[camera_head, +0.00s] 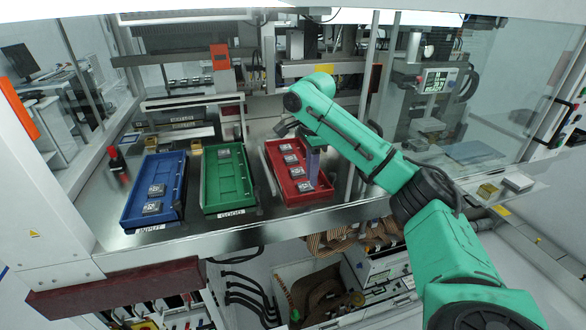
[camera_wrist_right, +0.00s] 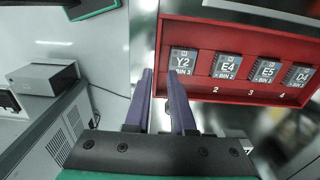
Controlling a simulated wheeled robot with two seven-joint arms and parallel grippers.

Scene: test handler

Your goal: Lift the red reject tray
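The red reject tray (camera_head: 269,167) lies on the metal bench, right of a green tray. It holds several square grey chips in a row. In the right wrist view the red tray (camera_wrist_right: 230,27) fills the upper right, with chips marked Y2, E4, E5 and D4. My right gripper (camera_head: 313,184) points down at the tray's near right part. In the wrist view its two purple fingers (camera_wrist_right: 160,74) are apart at the tray's left end. One is outside the end edge, the other overlaps the tray. Contact cannot be told. My left gripper is out of view.
Machine frames and glass panels stand behind and at both sides. The bench's front edge runs close before the trays. A red button (camera_head: 115,153) stands left of the blue tray.

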